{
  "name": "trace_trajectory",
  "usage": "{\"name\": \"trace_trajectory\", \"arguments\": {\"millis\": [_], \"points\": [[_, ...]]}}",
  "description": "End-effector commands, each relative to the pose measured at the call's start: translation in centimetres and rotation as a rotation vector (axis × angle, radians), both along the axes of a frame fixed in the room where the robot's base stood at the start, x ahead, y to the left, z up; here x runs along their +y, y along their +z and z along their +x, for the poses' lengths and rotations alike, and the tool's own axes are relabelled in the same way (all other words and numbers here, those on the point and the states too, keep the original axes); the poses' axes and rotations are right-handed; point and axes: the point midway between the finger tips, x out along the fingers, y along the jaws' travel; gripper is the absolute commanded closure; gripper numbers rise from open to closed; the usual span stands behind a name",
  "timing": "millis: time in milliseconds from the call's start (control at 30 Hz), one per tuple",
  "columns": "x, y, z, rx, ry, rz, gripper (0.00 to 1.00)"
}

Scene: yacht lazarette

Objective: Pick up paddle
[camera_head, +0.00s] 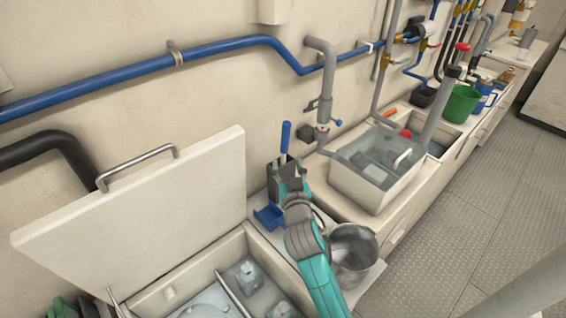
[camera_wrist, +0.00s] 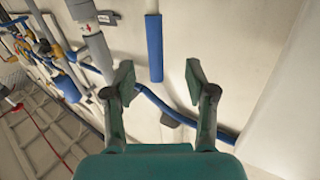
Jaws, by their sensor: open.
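A blue upright handle (camera_head: 285,137), which looks like the paddle's, stands near the wall beyond my gripper (camera_head: 287,172). Its lower part is hidden behind my gripper in the head view. In the wrist view the blue handle (camera_wrist: 154,47) shows between and beyond the two fingertips of my gripper (camera_wrist: 158,75). The fingers are spread, with nothing held between them. A blue flat piece (camera_head: 268,215) lies low beside my gripper; I cannot tell whether it belongs to the paddle.
An open locker lid (camera_head: 140,215) stands at left. A metal bucket (camera_head: 352,250) is at right of my arm. A clear-lidded bin (camera_head: 375,175), grey pipe (camera_head: 325,85) and green bucket (camera_head: 462,103) are to the right. A blue pipe (camera_head: 150,65) runs along the wall.

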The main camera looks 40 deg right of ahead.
Motion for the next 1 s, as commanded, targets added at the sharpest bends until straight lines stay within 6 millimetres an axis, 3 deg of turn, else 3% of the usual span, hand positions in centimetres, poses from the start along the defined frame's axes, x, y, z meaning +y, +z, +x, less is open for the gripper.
{"name": "trace_trajectory", "arguments": {"millis": [400,633,1000], "points": [[-2.9,0.4,4.3,-0.005,-0.009,0.002,0.44],[-3.8,0.4,5.5,-0.005,-0.008,0.0,0.44],[-6.5,0.3,8.9,-0.005,-0.007,0.0,0.44]]}}
